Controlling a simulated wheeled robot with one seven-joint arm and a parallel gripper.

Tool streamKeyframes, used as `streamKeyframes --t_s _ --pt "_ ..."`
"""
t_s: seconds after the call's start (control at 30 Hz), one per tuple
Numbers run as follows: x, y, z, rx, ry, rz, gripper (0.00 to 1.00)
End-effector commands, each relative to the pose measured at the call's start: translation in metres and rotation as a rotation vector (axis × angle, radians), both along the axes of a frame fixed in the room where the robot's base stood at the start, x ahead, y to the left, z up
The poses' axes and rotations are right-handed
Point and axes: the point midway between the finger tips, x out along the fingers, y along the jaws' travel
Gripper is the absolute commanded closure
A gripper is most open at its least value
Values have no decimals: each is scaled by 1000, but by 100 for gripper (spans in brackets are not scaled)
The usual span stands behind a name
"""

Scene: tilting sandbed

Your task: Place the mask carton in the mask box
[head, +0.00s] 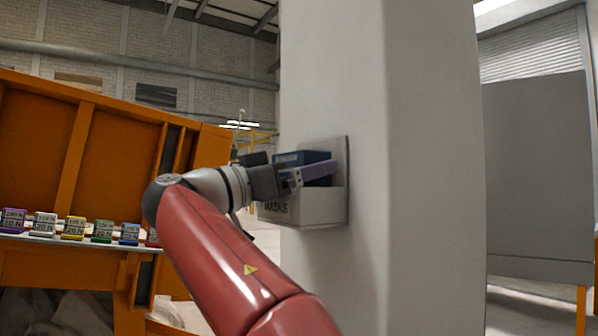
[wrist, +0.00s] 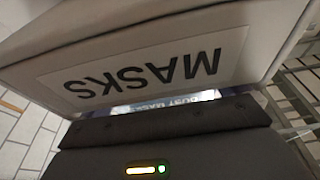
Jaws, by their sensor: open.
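The mask box (head: 305,207) is a light grey open-topped bin marked MASKS, fixed to the side of a pillar. The mask carton (head: 302,158) is dark blue and stands in the box with its upper part above the front rim. My gripper (head: 306,176) is open at the carton, just above the rim, and one finger crosses in front of the carton. In the wrist view the box front (wrist: 160,70) and its upside-down label fill the upper part. A thin lettered strip of the carton (wrist: 165,103) shows below it. The carton's lower part is hidden.
The pale pillar (head: 430,150) stands close behind and beside the box. At left is an orange sandbed frame (head: 60,140) with a shelf of several coloured weight blocks (head: 75,228). A grey panel (head: 535,180) stands at right.

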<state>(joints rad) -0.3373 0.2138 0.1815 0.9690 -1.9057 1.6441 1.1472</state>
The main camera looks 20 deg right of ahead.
Motion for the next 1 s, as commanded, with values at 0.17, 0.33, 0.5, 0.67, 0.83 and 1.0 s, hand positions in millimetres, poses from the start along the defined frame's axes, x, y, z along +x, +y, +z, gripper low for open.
streamKeyframes --t_s 0.17,0.33,0.5,0.67,0.83,1.0 --pt "-4 17 0 -1 1 5 0" --pt "-16 53 -9 0 1 7 0" --pt "-27 85 -17 0 1 4 0" --pt "-33 104 -22 0 0 2 0" --pt "-36 111 -24 0 0 0 0" --pt "-36 111 -24 0 0 -1 0"
